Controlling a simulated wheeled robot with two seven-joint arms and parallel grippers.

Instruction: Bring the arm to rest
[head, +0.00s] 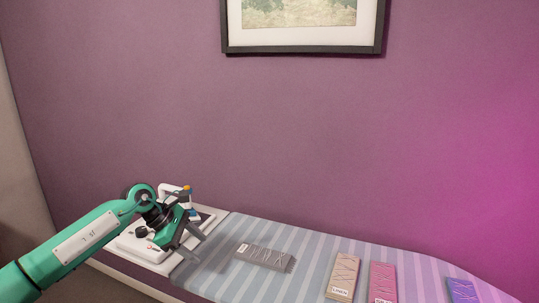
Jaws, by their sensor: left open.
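My left arm comes in from the lower left, and its green and black gripper (196,245) is over the left end of the bench. Its two grey fingers are spread apart and point down and to the right. Nothing shows between them. The fingertips are left of a grey scarf-like item (265,257) and apart from it. My right gripper is not in view.
A striped cloth (310,246) covers most of the bench. Tan (343,276), pink (382,283) and purple (463,291) labelled items lie on it at the right. A white tray (150,254) with small objects is behind my gripper. A framed picture (303,48) hangs above.

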